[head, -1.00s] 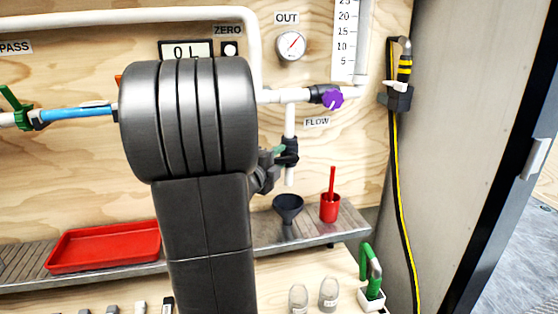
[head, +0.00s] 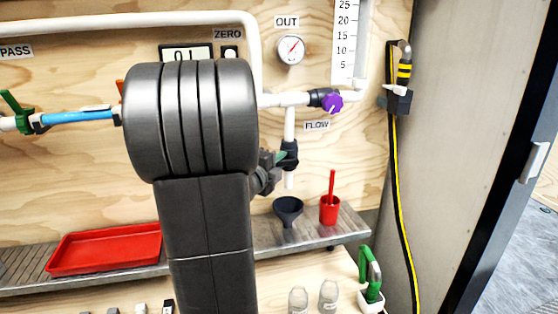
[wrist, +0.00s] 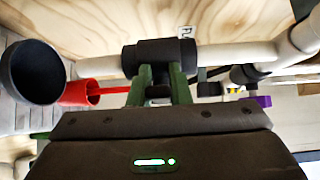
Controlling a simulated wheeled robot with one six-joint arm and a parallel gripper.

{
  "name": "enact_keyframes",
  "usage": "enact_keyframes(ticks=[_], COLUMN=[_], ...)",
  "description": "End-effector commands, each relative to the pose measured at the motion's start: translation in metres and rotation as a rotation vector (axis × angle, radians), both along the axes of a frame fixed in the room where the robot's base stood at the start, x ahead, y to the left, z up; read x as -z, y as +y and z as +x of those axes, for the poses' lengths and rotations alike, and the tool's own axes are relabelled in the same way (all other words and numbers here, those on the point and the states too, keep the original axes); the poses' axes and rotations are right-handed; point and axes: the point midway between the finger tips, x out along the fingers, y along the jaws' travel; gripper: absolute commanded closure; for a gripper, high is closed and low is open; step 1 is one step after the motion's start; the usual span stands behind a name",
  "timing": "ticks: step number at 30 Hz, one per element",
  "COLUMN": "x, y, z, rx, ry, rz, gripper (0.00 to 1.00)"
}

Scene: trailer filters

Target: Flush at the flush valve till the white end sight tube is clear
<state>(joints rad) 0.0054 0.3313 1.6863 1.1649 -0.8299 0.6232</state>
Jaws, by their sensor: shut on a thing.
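The flush valve (head: 289,153) is a black body on a white vertical pipe below the main line; it also shows in the wrist view (wrist: 150,56). A short white end tube (head: 289,180) hangs below it, above a dark funnel (head: 288,208). The tube looks plain white, and I cannot tell how clear its contents are. My gripper (head: 277,158) is at the valve, partly hidden by my arm. In the wrist view its green fingers (wrist: 161,84) are shut on the valve's handle, which is mostly hidden between them.
A purple FLOW knob (head: 332,103) sits to the right on the pipe, below the OUT gauge (head: 291,49). A red cup (head: 329,210) stands beside the funnel on the metal shelf. A red tray (head: 105,248) lies at left. A black and yellow hose (head: 402,190) hangs at right.

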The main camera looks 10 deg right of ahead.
Motion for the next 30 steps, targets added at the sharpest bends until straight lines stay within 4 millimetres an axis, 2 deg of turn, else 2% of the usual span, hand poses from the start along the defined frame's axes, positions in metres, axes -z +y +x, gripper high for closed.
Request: enact_keyframes(ticks=[12, 21, 30], x=[-0.018, -0.022, -0.020], y=[-0.002, -0.005, -0.006], z=[0.000, 0.000, 0.000], rx=[0.001, 0.002, 0.001], ry=[0.012, 0.015, 0.018], rz=[0.256, 0.425, 0.508], gripper=[1.00, 1.00, 1.00])
